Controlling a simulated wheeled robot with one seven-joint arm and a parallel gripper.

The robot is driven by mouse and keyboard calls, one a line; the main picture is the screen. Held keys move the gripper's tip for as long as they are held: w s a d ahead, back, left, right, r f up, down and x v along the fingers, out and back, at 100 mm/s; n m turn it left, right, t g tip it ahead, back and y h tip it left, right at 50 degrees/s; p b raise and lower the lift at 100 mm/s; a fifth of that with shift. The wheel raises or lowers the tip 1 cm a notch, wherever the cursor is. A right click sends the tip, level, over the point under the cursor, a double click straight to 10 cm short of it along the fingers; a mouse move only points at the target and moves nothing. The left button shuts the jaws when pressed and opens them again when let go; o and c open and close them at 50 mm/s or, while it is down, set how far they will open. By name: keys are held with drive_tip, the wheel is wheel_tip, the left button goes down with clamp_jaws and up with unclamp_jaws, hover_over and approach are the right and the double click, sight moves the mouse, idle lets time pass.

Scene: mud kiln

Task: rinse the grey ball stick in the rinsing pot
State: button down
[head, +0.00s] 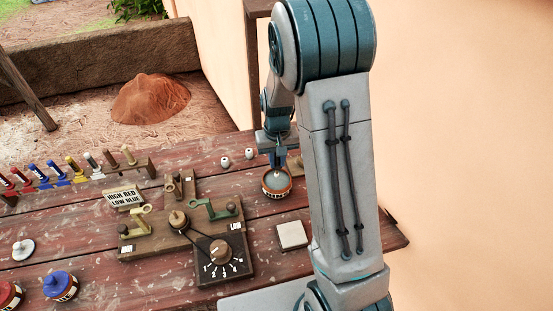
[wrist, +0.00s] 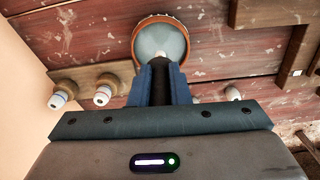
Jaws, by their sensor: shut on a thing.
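The rinsing pot (head: 277,194) is a small round brown pot with a pale band and grey-blue liquid, standing on the plank table. It also shows in the wrist view (wrist: 182,38), just beyond the fingertips. My gripper (head: 278,160) points down over the pot; in the wrist view its blue fingers (wrist: 161,72) are shut on the grey ball stick. Only a small pale bit of the stick (wrist: 161,53) shows at the fingertips, over the liquid. Its shaft is hidden by the fingers, and I cannot tell how deep the ball is.
Two small white-topped pieces (head: 225,162) stand left of the pot. A wooden board with levers and a dial (head: 218,254) lies in front. A rack of coloured sticks (head: 70,178) runs along the left. A pale square tile (head: 292,235) and blue-lidded pot (head: 60,286) sit nearer.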

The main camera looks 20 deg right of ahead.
sight(276, 166)
drive_tip(key=shift+f, duration=0.1)
drive_tip(key=shift+f+b, duration=1.55)
drive_tip(key=shift+f, duration=0.2)
drive_tip(key=shift+a, duration=0.2)
